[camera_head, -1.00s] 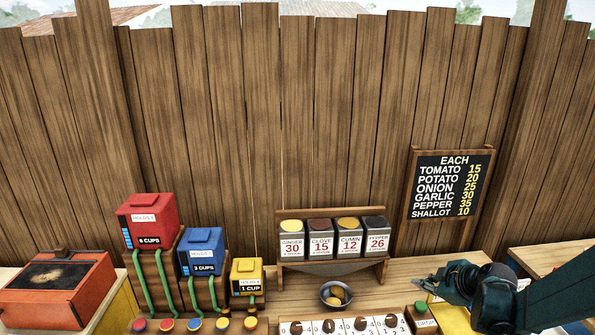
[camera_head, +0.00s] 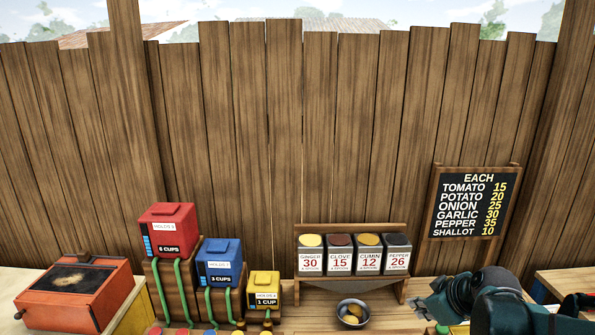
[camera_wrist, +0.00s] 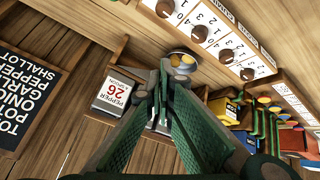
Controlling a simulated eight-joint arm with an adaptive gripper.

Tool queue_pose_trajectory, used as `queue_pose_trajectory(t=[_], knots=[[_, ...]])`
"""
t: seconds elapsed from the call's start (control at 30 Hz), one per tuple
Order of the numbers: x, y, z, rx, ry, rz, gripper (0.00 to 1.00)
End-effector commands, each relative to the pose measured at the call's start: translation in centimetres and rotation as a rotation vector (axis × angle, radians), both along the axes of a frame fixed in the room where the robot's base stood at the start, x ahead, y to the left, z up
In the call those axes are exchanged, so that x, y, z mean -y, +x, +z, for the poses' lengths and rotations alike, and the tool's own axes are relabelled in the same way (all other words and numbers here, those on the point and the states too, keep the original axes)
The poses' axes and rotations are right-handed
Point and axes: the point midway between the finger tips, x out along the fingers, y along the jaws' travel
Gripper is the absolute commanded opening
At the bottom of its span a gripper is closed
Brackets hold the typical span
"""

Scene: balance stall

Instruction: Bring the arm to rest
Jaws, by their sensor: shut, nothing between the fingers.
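My gripper (camera_head: 422,307) is at the lower right in the head view, above the counter and right of a small metal bowl (camera_head: 353,312). In the wrist view my gripper's green fingers (camera_wrist: 160,95) are together with nothing between them. The bowl, with a few yellowish-brown pieces in it, shows just beyond the fingertips in the wrist view (camera_wrist: 181,57). The gripper appears apart from the bowl.
A rack of spice tins (camera_head: 354,254) stands behind the bowl. Red (camera_head: 170,230), blue (camera_head: 219,263) and yellow (camera_head: 264,289) dispensers stand to the left, beside an orange box (camera_head: 75,290).

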Motion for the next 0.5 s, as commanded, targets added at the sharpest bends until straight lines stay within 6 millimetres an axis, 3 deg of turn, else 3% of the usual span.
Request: queue_pose_trajectory(t=[0.5], knots=[[-5.7,-6.3,2.8,-0.057,0.092,-0.178,0.0]])
